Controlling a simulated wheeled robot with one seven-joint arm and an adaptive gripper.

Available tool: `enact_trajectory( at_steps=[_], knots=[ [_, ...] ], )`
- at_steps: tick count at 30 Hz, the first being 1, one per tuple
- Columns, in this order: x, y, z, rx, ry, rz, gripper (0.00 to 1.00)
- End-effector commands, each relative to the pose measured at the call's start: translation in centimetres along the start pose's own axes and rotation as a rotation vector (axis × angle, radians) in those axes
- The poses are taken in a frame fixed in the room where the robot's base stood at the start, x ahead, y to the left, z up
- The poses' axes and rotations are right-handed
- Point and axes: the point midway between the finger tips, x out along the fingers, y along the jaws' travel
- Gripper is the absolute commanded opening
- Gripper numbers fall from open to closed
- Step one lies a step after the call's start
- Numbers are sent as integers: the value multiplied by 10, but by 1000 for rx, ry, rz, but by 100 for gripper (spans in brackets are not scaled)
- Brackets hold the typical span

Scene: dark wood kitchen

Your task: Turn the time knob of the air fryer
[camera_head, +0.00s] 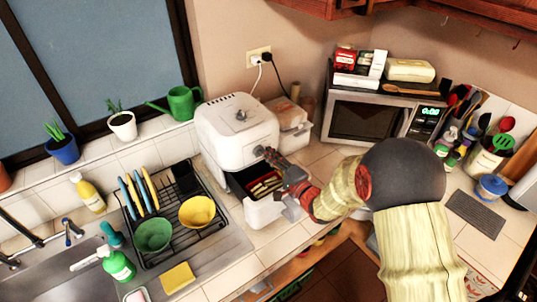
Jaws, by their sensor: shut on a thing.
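The white air fryer (228,128) stands on the counter by the wall. A small grey knob (241,115) shows on its top. Its drawer (264,211) is pulled out at the front, with food inside. My gripper (267,155) reaches in from the right, above the open drawer. Its fingertips are at the air fryer's upper front face, shut on a front knob that they mostly hide. I cannot tell from the labels whether this is the time knob, nor how far it is turned.
A dish rack (165,252) with bowls and plates stands left of the air fryer. A microwave (368,117) stands at the back right. A white container (291,122) sits close behind the air fryer. My arm covers the counter's right middle.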

Motion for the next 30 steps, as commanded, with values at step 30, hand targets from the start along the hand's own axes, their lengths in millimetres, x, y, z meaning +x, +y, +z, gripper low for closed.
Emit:
enact_trajectory(
  at_steps=[30],
  knots=[
    [-3,1,0,20,1,1,16]
  ],
)
